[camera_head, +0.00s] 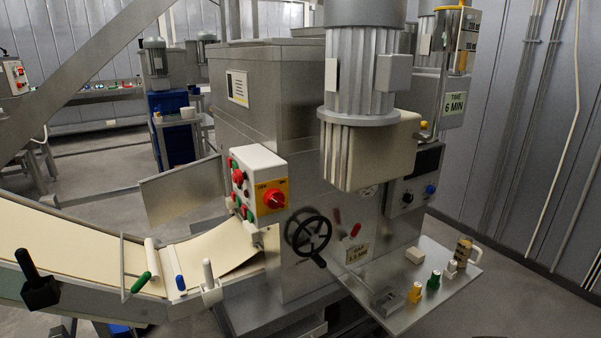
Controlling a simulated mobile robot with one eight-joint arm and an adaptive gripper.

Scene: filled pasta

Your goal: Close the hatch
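A flat grey metal panel (182,190) sticks out to the left from the side of the large steel machine (270,100), above the dough belt. It looks like a hatch standing open, but I cannot be sure that it is the hatch meant. Its right edge meets the machine near the white control box; any hinge or latch is too small to tell. My gripper is not in view.
A control box (259,182) with a red knob and a black handwheel (308,235) project from the machine's front. A dough belt (80,250) with coloured-handled rollers runs in from the left. A metal shelf (450,292) holds small items at right. Grey floor is free at far right.

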